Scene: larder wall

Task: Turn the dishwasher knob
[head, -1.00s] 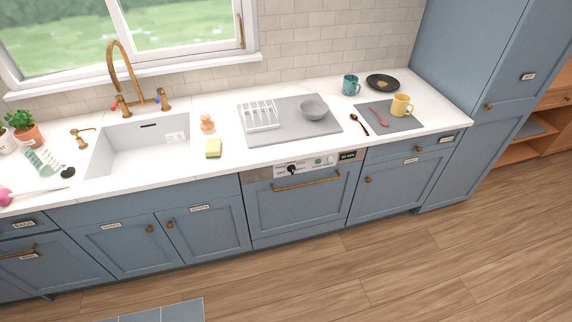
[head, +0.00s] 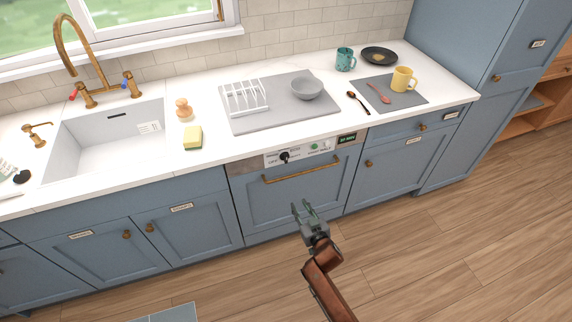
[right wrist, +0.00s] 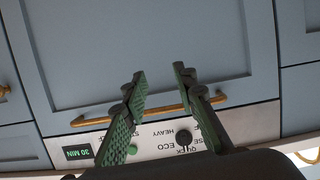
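The dishwasher knob (head: 285,157) is a small black dial on the pale control strip of the blue dishwasher (head: 290,200), above its brass bar handle (head: 302,171). In the right wrist view the knob (right wrist: 184,141) shows beyond the fingers, beside wash labels, a green button (right wrist: 132,149) and a green "30 MIN" display (right wrist: 76,152). My right gripper (head: 304,207) is open and empty in front of the dishwasher door, below the handle and apart from the knob. Its green fingers (right wrist: 160,85) stand apart in the right wrist view. My left gripper is not in view.
The white counter above holds a drying mat with a white rack (head: 243,97) and grey bowl (head: 306,88), a yellow sponge (head: 193,138) and a yellow mug (head: 403,79). The brass handle juts out below the knob.

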